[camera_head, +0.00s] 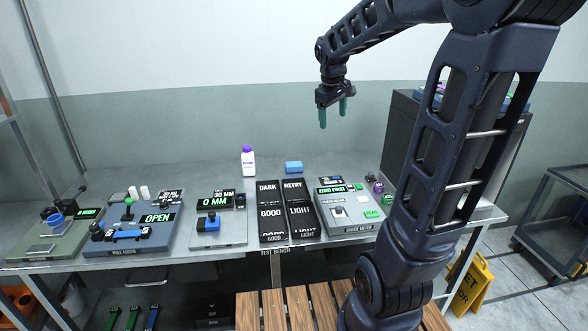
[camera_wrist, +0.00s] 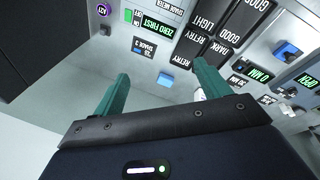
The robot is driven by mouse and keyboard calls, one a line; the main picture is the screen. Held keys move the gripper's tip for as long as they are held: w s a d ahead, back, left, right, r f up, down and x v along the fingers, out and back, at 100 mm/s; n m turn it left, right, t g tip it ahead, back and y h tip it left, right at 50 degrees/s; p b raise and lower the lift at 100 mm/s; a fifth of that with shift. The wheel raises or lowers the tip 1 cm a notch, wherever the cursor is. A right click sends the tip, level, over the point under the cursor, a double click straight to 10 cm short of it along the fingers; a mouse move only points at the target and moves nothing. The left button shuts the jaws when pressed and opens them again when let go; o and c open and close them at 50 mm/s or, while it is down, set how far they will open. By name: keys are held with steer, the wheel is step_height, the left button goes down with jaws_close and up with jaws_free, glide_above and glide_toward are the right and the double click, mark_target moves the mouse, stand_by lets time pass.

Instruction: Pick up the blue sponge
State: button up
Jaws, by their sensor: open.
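The blue sponge (camera_head: 293,167) is a small light-blue block lying flat on the grey metal bench, behind the black label trays. It also shows in the wrist view (camera_wrist: 165,80), beyond and between my fingers. My gripper (camera_head: 334,113) hangs high above the back of the bench, a little to the right of the sponge in the head view. Its two green fingers are apart with nothing between them, and they also show in the wrist view (camera_wrist: 158,85). The gripper does not touch the sponge.
A white bottle with a purple cap (camera_head: 248,162) stands left of the sponge. Black label trays (camera_head: 271,222) and a shade meter (camera_head: 348,209) lie in front. Other devices fill the bench's left side. The bench (camera_head: 210,172) is clear around the sponge.

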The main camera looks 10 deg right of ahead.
steer(key=w+a+f+n, duration=0.2)
steer(key=w+f+n, duration=0.1)
steer(key=w, duration=0.7)
steer(key=n+g+h, duration=0.2)
steer(key=n+h, duration=0.1)
steer(key=n, duration=0.5)
glide_above(294, 163)
steer(key=a, duration=0.4)
step_height(294, 163, down, 23)
steer(key=shift+f, duration=0.4)
steer(key=x, duration=1)
steer(key=shift+s+d+f, duration=0.1)
steer(key=shift+s+f, duration=0.1)
steer(key=shift+s, duration=0.1)
steer(key=c, duration=1)
steer(key=shift+r, duration=0.1)
steer(key=shift+c, duration=0.2)
